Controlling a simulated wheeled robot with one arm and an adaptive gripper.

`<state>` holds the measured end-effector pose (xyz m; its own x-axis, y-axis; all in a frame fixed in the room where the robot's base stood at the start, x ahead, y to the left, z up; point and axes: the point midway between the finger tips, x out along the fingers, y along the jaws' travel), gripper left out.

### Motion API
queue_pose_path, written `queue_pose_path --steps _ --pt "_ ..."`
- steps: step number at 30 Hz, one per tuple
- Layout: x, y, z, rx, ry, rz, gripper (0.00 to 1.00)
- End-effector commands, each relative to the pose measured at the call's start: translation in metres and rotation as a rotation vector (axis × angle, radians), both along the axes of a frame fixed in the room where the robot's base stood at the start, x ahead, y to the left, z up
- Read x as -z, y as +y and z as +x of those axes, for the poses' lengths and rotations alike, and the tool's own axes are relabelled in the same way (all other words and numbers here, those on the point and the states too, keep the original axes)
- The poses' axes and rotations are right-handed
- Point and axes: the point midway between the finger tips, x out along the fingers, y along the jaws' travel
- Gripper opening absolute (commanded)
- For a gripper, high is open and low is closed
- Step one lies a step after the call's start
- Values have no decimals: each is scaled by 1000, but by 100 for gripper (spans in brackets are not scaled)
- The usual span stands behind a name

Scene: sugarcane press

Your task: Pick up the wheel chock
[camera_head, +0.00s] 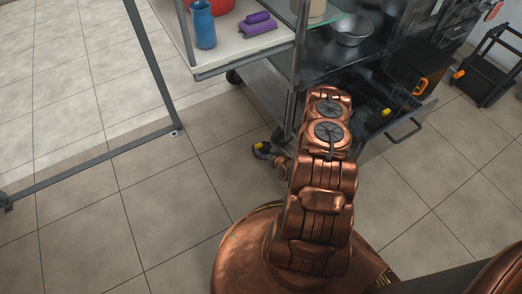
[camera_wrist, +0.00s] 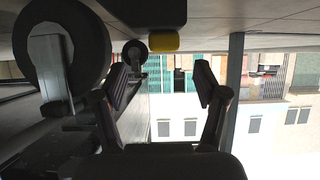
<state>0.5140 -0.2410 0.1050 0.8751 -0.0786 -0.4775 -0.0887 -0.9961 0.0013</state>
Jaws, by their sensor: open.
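The wheel chock (camera_wrist: 145,10) is a dark block with a yellow end. It shows at the top middle of the wrist view, which is upside down, against the floor. In the head view a small yellow and dark thing, which looks like the chock (camera_head: 258,147), lies on the tiles just left of my arm. My gripper (camera_wrist: 162,78) is open and its fingers are apart with nothing between them. The chock sits above the fingertips in the wrist picture, not between them.
A metal cart (camera_head: 245,62) with caster wheels stands close by; one caster wheel (camera_wrist: 62,50) is very near the left finger in the wrist view. An open drawer (camera_head: 372,125) lies right of my arm. A metal frame (camera_head: 150,60) stands at left. The tiles between are clear.

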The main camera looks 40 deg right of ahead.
Motion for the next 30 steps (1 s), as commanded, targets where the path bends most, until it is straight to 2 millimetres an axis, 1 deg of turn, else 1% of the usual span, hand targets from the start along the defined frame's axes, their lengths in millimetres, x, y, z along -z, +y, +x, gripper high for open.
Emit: queue_pose_path --steps 3,8,10,15,18,21,26,30 --pt "7 0 11 -1 0 0 72" --pt "12 1 18 -1 2 2 72" --pt "16 2 25 -3 2 1 72" --pt "28 3 46 -4 1 -1 72" --pt "32 2 56 -4 0 -1 72" --pt "33 2 60 -2 1 1 72" --pt "32 2 60 -3 2 2 72" --pt "32 2 60 -3 2 2 58"
